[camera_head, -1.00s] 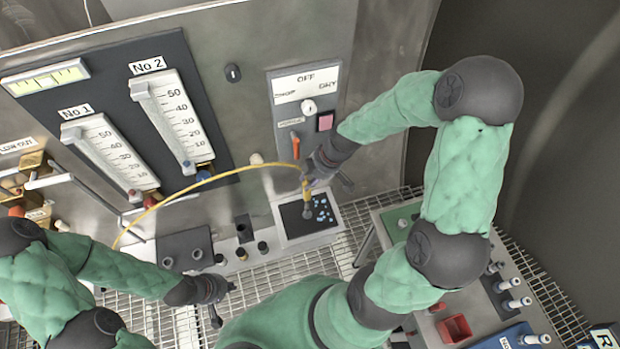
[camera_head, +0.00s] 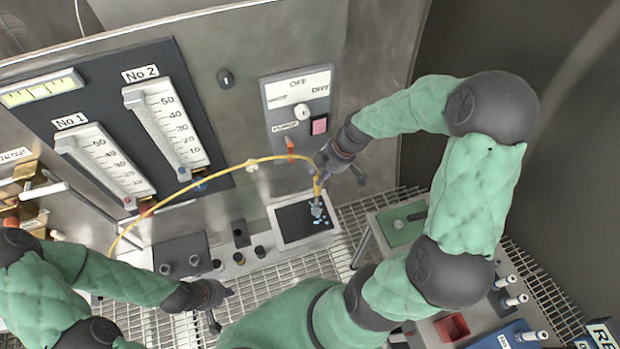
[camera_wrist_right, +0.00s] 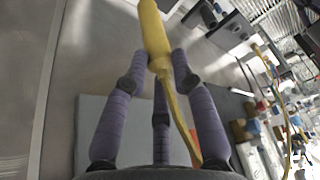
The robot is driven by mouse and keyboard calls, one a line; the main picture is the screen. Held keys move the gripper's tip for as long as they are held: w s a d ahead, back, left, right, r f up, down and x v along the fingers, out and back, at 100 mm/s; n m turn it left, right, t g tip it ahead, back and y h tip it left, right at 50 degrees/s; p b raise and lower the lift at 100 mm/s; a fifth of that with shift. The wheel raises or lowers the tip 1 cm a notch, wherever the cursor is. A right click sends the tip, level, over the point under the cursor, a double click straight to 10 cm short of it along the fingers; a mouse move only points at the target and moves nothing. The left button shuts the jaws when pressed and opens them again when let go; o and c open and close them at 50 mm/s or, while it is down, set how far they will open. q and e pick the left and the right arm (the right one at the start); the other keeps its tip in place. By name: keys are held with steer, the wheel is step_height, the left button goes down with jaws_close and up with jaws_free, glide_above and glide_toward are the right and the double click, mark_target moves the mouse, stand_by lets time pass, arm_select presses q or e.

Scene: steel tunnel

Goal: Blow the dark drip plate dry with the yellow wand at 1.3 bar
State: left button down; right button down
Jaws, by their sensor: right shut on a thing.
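The yellow wand (camera_head: 317,188) is held upright by my right gripper (camera_head: 320,170), which is shut on it. Its lower end is over the right part of the dark drip plate (camera_head: 290,222); whether it touches cannot be told. Light-blue wet spots show around that end. In the right wrist view the wand (camera_wrist_right: 155,35) lies between the fingers. A yellow hose arcs left from it. My left gripper (camera_head: 224,308) is empty with fingers apart over the grating, away from the plate.
A switch panel (camera_head: 285,84) with a white knob is behind the plate. Scaled gauges No 1 (camera_head: 105,165) and No 2 (camera_head: 165,130) stand at left. A dark socket block (camera_head: 180,250) is left of the plate. A green-topped stand (camera_head: 398,228) is at right.

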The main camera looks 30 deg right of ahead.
steer(key=shift+d+f+b, duration=0.15)
steer(key=shift+f+b, duration=0.1)
steer(key=shift+f, duration=0.45)
steer(key=shift+d+f+b, duration=0.15)
steer(key=shift+f+b, duration=0.1)
steer(key=shift+f, duration=0.4)
stand_by(0.9)
steer(key=a+r+p, duration=0.5)
steer(key=a, duration=0.7)
steer(key=shift+s+a+p, duration=0.15)
steer(key=shift+a+p, duration=0.05)
steer(key=shift+p, duration=0.1)
stand_by(0.7)
steer(key=shift+a, duration=0.1)
stand_by(0.4)
